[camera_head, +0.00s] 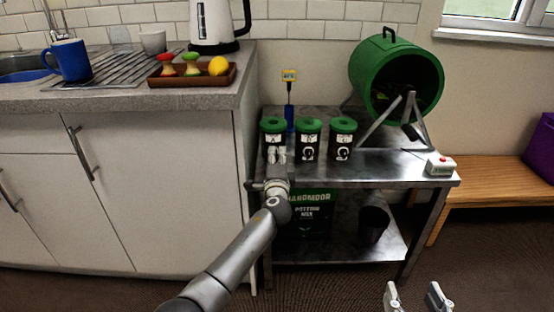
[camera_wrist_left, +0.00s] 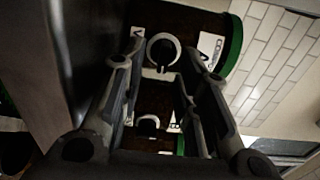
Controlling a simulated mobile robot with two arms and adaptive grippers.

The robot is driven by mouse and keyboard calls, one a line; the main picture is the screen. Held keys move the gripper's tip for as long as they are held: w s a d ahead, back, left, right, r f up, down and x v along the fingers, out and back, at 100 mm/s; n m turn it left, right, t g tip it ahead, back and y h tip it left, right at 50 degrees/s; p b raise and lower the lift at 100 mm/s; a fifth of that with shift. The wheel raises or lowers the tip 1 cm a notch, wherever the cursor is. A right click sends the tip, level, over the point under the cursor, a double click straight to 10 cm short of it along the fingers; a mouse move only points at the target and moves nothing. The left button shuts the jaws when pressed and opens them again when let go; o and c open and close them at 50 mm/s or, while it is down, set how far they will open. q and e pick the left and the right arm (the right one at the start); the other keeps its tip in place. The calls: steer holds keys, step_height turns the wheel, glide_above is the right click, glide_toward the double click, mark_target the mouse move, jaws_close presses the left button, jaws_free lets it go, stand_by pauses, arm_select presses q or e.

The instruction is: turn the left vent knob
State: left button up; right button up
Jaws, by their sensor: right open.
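Three dark canisters with green lids stand in a row on the metal table. The left canister (camera_head: 272,128) has its front lower part hidden by my left gripper (camera_head: 277,157). In the left wrist view, which is turned sideways, its black round vent knob (camera_wrist_left: 163,50) sits in a white ring. My left gripper (camera_wrist_left: 157,65) is open, its fingers on either side of this knob with gaps visible. The middle canister (camera_head: 309,135) and right canister (camera_head: 342,138) show their knobs in the head view. My right gripper (camera_head: 419,298) is open and empty at the bottom edge.
The metal table (camera_head: 385,165) carries a green drum (camera_head: 372,75) on a stand and a box with a red button (camera_head: 440,165). A yellow-topped tool (camera_head: 289,100) stands behind the canisters. A counter (camera_head: 215,90) with a tray is close on the left.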

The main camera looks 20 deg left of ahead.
arm_select(q)
steer(key=v, duration=1.2)
stand_by(0.3)
